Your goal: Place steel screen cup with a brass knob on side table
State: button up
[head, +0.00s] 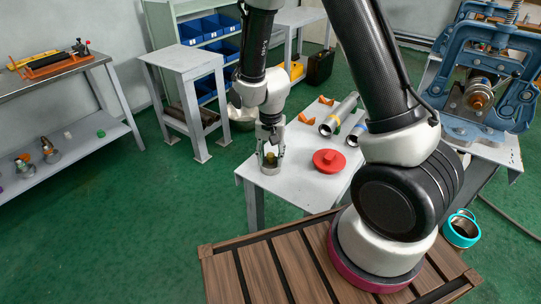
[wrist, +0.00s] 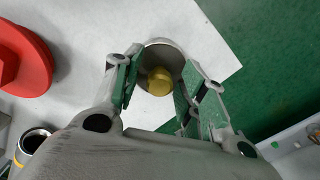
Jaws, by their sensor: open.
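The steel screen cup (head: 270,170) with a brass knob stands on the near left corner of a light grey table (head: 313,178) in the head view. In the wrist view the brass knob (wrist: 160,81) shows between my fingers, with the round steel cup (wrist: 168,50) around and beyond it. My gripper (head: 270,155) points down over the cup. Its green-padded fingers, also in the wrist view (wrist: 158,78), are open on either side of the knob. A gap shows beside the knob; contact with the cup's side is hard to tell.
A red round part (head: 329,161) lies right of the cup, with steel pipes (head: 338,115) and orange pieces behind. A small grey table (head: 185,58) with a bare top stands behind left. A blue vise (head: 485,85) is at right. Green floor is open at left.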

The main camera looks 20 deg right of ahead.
aim_at(271, 154)
notch_tip(271, 154, up, 12)
jog(key=s+d+r+n+t, duration=0.1)
jog(key=s+d+r, duration=0.35)
jog(key=r, duration=0.25)
jog(key=s+d+r+n+t, duration=0.1)
jog(key=s+d+r+n, duration=0.15)
jog(key=d+r, duration=0.35)
jog(key=s+d+r+n+t, duration=0.1)
jog(key=s+d+r, duration=0.1)
jog(key=s, duration=0.4)
jog(key=s+d+r+n+t, duration=0.1)
jog(key=s+d+r, duration=0.1)
jog(key=s+r, duration=0.2)
jog(key=shift+s+d+r, duration=0.2)
jog(key=shift+s+r, duration=0.05)
jog(key=shift+s, duration=0.85)
